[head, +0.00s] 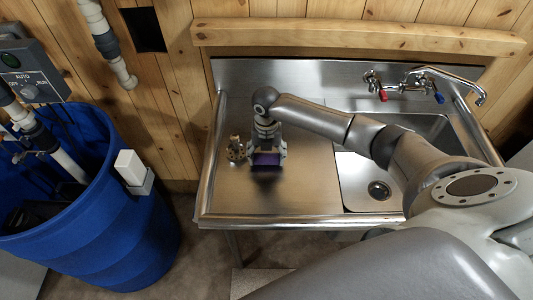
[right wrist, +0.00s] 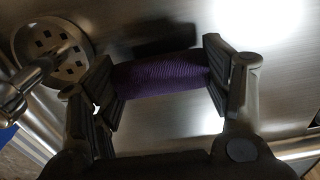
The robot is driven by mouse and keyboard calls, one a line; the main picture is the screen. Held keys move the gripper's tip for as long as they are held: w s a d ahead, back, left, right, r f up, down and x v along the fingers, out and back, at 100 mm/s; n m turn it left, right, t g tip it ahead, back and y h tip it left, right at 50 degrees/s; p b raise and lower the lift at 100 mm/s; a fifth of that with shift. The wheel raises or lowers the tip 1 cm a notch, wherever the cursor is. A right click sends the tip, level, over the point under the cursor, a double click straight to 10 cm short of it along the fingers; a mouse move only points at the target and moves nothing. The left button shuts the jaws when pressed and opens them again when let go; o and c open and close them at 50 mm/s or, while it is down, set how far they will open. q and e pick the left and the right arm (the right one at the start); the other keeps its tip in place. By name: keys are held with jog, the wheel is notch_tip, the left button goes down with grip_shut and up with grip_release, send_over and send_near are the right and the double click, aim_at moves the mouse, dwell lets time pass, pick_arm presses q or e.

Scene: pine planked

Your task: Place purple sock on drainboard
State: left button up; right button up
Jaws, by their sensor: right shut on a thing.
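The purple sock (right wrist: 160,74) is a ribbed purple roll held between the two finger pads of my right gripper (right wrist: 162,82) in the right wrist view. In the head view the purple sock (head: 266,159) shows between the fingers of my right gripper (head: 267,155), low over the metal drainboard (head: 240,195). The drainboard is the flat steel surface left of the basin. I cannot tell whether the sock touches the drainboard. My left gripper is not in view.
A metal strainer-like item (head: 235,150) stands just left of the gripper; its slotted disc (right wrist: 52,50) shows in the right wrist view. The sink basin (head: 365,185) lies to the right, with a faucet (head: 420,80) behind. A blue barrel (head: 110,235) stands at left. The front drainboard is clear.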

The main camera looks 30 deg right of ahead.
aim_at(266, 154)
jog(key=shift+f, duration=0.2)
jog(key=shift+f, duration=0.15)
jog(key=o, duration=1)
jog(key=shift+r, duration=0.3)
jog(key=shift+w+r, duration=0.1)
jog(key=shift+r, duration=0.2)
notch_tip(266, 154, up, 11)
jog(key=shift+r+b, duration=0.15)
jog(key=shift+b, duration=0.95)
